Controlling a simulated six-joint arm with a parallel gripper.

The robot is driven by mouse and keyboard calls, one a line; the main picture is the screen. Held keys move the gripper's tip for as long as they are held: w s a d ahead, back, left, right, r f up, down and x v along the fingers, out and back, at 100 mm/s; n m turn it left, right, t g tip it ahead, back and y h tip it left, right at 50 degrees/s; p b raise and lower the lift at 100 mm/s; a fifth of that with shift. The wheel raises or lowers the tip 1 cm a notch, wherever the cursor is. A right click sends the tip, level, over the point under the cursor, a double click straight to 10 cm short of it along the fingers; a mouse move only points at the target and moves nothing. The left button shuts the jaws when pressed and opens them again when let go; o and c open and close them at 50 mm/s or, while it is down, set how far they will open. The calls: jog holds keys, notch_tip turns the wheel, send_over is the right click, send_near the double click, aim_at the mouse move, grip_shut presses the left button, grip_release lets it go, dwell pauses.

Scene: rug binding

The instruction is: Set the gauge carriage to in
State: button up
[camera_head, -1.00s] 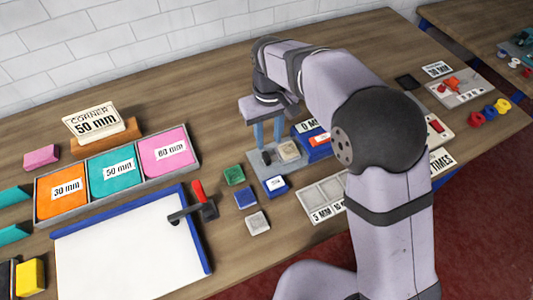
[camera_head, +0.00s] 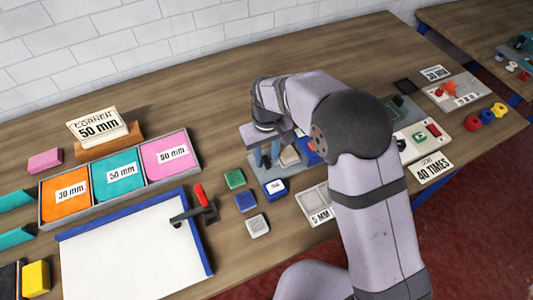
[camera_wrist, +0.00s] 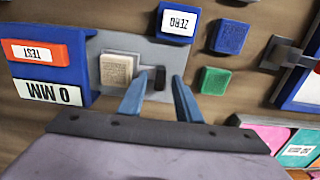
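The gauge is a grey plate (camera_wrist: 139,45) with a beige block (camera_wrist: 116,70) on it, and it also shows in the head view (camera_head: 289,156). A small black upright knob (camera_wrist: 160,77) stands beside the block, on a slot in the plate. I cannot tell for sure which part is the carriage. My gripper (camera_wrist: 155,82) has two blue fingers, spread apart, one on each side of the knob with gaps visible. In the head view my gripper (camera_head: 267,154) is low over the plate.
A red TEST button (camera_wrist: 35,52) sits on the display's blue housing, and a blue ZERO button (camera_wrist: 178,22) is at the plate's edge. Blue (camera_head: 245,201), green (camera_head: 234,178) and pale (camera_head: 257,225) blocks lie nearby. A red-handled clamp (camera_head: 200,200) sits on the white board's edge.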

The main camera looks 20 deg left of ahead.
aim_at(290, 152)
jog(key=shift+f, duration=0.1)
grip_shut()
jog(key=w+d, duration=0.5)
jog(key=shift+w+d, duration=0.3)
jog(key=shift+w, duration=0.1)
grip_release()
jog(key=shift+d, duration=0.1)
jog(key=shift+s, duration=0.15)
